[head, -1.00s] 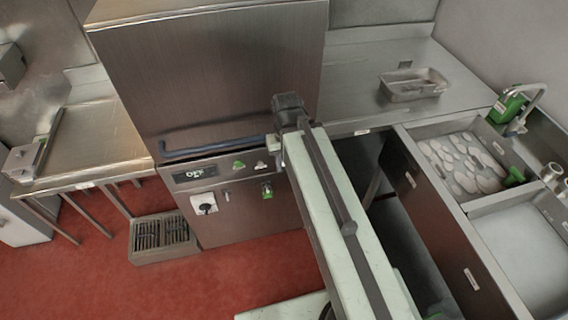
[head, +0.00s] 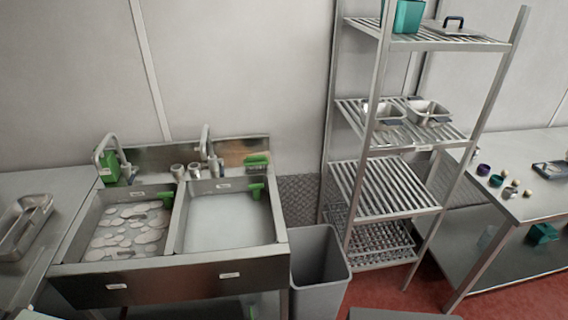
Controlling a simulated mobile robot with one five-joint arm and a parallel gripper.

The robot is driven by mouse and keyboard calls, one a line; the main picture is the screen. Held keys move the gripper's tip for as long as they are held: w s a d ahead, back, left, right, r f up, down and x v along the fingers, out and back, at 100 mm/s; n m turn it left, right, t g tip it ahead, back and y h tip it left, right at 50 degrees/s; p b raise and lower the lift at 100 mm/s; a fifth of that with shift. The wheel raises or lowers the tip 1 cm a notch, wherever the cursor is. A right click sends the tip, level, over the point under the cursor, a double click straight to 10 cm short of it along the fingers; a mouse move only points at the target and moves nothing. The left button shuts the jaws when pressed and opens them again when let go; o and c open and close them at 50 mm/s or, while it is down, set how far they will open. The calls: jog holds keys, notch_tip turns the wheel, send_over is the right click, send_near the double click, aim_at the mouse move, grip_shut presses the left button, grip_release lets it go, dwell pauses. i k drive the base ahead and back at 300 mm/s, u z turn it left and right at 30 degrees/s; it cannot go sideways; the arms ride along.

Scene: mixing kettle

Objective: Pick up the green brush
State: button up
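Several green things show at the double sink. A green object with a paler underside (head: 256,160) lies on the back ledge behind the right basin and looks most like a brush, but it is too small to be sure. A green piece (head: 256,191) sits at the right basin's back right edge. Another green piece (head: 166,199) is at the left basin's back right corner. A green box-like item (head: 109,168) stands beside the left tap. My gripper is not in view.
The left basin (head: 80,225) holds several pale discs; the right basin (head: 222,232) looks filled with pale liquid. A grey bin (head: 319,275) stands right of the sink, before a metal shelf rack (head: 385,188). A steel table (head: 530,204) is at far right.

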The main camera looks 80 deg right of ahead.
aim_at(250, 161)
jog(key=z, duration=2.5)
